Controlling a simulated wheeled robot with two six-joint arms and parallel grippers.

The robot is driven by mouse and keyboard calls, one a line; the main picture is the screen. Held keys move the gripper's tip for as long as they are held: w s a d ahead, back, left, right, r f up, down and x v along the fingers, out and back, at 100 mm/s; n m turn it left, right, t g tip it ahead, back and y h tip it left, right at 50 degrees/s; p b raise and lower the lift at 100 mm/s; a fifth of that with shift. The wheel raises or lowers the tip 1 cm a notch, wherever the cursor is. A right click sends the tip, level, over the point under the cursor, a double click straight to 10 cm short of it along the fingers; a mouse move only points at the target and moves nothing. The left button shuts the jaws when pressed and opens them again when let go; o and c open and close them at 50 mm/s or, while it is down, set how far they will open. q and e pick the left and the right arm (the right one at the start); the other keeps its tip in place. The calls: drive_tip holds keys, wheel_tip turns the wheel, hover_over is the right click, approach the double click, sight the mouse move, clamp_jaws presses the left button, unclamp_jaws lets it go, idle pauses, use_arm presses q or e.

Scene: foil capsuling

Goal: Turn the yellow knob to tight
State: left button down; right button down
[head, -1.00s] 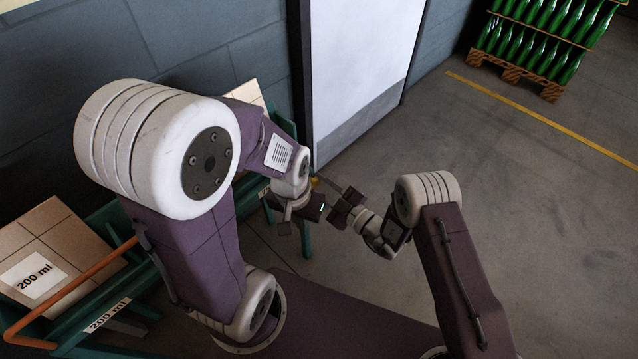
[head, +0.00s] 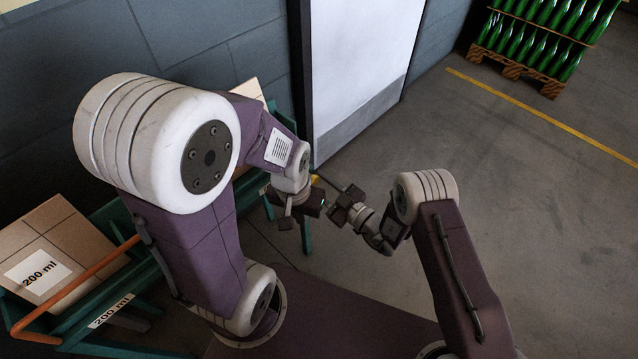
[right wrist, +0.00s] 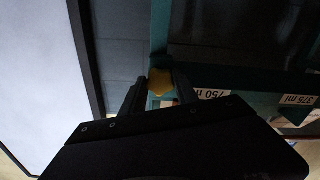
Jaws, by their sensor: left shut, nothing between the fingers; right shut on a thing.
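The yellow knob (right wrist: 160,81) shows in the right wrist view between the fingertips of my right gripper (right wrist: 158,88), which is shut on it. The knob sits in front of a teal frame. In the head view only a small yellow bit of the knob (head: 315,179) shows beside the tip of my right gripper (head: 324,183). My left gripper (head: 286,222) is lower, near the teal frame, shut and empty. Any marking for tight cannot be made out.
A teal rack (head: 305,238) stands by the wall, with a 200 ml carton (head: 60,235) and an orange rail (head: 75,287) at left. A pale door (head: 360,65) is behind the grippers. Labels, including 750 ml (right wrist: 212,94), show by the knob.

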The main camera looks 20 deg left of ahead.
drive_tip(key=c, duration=0.9)
unclamp_jaws()
drive_tip(key=p+v, duration=0.1)
drive_tip(key=v, duration=0.8)
drive_tip(key=shift+d+p, duration=0.1)
drive_tip(key=shift+p, duration=0.2)
